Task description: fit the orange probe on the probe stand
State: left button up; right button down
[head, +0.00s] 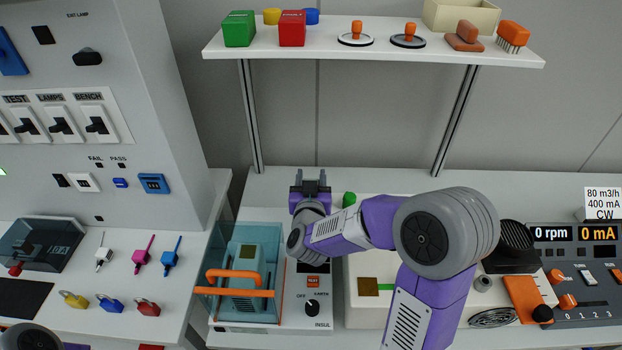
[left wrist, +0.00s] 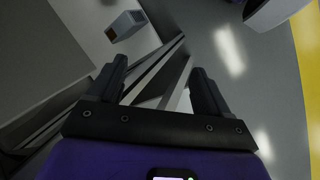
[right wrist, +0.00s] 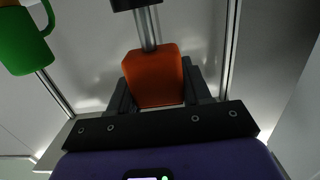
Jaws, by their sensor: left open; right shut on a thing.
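My right gripper (head: 311,180) is over the back of the counter, behind the tester with the red TEST button. In the right wrist view it (right wrist: 158,92) is shut on an orange block-shaped handle, which I take for the orange probe (right wrist: 154,76). A metal rod runs from the handle to a dark piece at the top edge; I cannot tell whether that piece belongs to the probe or the stand. The probe is hidden in the head view. I cannot make out the probe stand for certain. My left gripper (left wrist: 160,88) is open and empty, above the floor.
A green mug (right wrist: 25,40) is close to the held handle; part of it shows in the head view (head: 349,199). The tester (head: 312,312) and a teal case with orange handles (head: 252,265) stand in front. A loaded shelf (head: 370,47) is above on posts.

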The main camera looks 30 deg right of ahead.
pick_arm(q)
jog(key=shift+f, duration=0.15)
pick_arm(e)
jog(key=shift+d, duration=0.15)
pick_arm(q)
jog(key=shift+f+b, duration=0.95)
jog(key=shift+b, duration=0.15)
pick_arm(e)
jog(key=shift+f, duration=1.05)
jog(key=shift+c, duration=2.1)
grip_release()
